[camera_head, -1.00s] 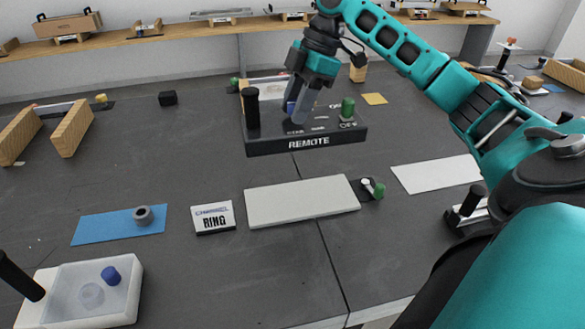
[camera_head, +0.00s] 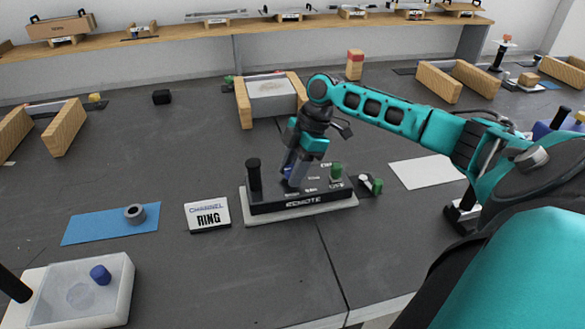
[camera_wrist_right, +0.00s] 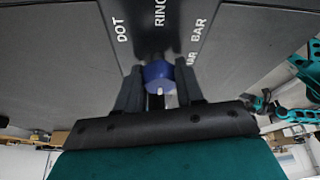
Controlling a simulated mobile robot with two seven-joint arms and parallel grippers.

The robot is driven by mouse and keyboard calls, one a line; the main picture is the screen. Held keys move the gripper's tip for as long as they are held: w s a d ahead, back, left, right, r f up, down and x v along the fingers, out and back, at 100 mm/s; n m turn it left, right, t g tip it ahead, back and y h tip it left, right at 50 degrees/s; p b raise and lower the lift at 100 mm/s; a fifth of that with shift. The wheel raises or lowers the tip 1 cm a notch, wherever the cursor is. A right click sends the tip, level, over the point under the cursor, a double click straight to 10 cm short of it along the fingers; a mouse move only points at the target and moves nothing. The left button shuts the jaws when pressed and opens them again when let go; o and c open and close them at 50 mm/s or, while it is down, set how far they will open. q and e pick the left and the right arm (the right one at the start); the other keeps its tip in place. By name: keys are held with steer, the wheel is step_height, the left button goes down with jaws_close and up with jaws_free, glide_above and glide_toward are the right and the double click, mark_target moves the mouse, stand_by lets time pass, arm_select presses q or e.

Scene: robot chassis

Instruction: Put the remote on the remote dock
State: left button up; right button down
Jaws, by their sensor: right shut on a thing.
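The remote (camera_head: 272,206) is a black box marked REMOTE on its front, with a black post, a blue knob (camera_head: 287,172) and a green knob on top. It lies over the pale flat slab (camera_head: 330,208), which looks like the remote dock and shows as a rim along the front and sides. I cannot tell whether the remote touches it fully. My right gripper (camera_head: 295,179) points down and is shut on the remote's blue knob. The right wrist view shows the fingers (camera_wrist_right: 160,85) on either side of the blue knob.
A CHANNEL RING sign (camera_head: 207,215) and a blue mat (camera_head: 100,226) with a grey ring stand to the left. A small green-capped part (camera_head: 371,184) and white sheet (camera_head: 426,171) lie to the right.

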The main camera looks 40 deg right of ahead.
mark_target(310, 176)
steer(key=shift+f, duration=0.25)
steer(key=c, duration=0.7)
jaws_free()
steer(key=p+v, duration=0.1)
steer(key=v, duration=1.1)
steer(key=shift+r, duration=0.15)
